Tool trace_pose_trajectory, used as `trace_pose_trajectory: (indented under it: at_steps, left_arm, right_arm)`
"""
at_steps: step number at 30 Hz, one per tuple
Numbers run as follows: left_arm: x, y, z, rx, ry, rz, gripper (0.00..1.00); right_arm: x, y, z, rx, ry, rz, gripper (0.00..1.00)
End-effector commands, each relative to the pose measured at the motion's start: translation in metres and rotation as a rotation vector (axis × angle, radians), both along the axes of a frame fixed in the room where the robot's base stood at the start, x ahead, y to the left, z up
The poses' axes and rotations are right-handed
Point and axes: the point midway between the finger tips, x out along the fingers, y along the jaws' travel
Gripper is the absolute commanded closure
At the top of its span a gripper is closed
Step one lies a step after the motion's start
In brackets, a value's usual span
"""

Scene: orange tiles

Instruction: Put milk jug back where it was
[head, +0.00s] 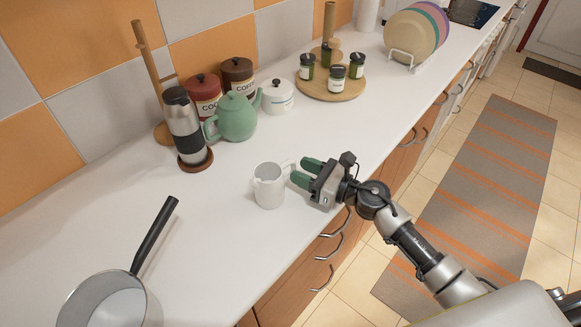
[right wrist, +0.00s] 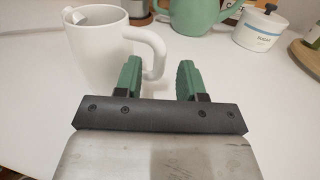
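The white milk jug (head: 268,188) stands upright on the white counter, with its handle toward my right gripper. My right gripper (head: 303,171) is just right of the jug, low over the counter, with its green fingers apart. In the right wrist view, the jug (right wrist: 98,52) is at upper left, and its handle reaches between the spread fingertips (right wrist: 159,66). The fingers do not appear closed on the handle; whether one touches it I cannot tell. My left gripper is out of view.
A pan (head: 103,300) lies at front left. Behind the jug stand a green teapot (head: 236,119), a French press (head: 184,128), red and brown canisters and a white lidded pot (head: 277,97). A round board (head: 331,88) holds jars. The counter left of the jug is clear.

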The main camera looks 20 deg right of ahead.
Motion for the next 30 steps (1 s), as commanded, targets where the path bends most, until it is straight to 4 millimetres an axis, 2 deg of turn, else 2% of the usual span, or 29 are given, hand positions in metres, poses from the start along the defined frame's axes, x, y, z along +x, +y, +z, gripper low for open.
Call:
trace_pose_trajectory:
  at_steps: [1, 6, 12, 30]
  left_arm:
    - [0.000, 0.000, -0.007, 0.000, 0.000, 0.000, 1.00]
    - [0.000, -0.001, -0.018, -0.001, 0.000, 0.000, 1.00]
    - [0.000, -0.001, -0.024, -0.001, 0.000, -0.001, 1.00]
    - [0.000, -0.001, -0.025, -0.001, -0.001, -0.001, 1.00]
  right_arm:
    - [-0.010, -0.010, -0.005, -0.004, 0.001, 0.000, 0.60]
    - [-0.035, -0.034, -0.004, -0.002, 0.002, 0.001, 0.60]
    - [-0.053, -0.051, -0.002, -0.001, 0.002, 0.001, 0.60]
    - [-0.056, -0.055, 0.000, 0.001, 0.001, 0.000, 0.60]
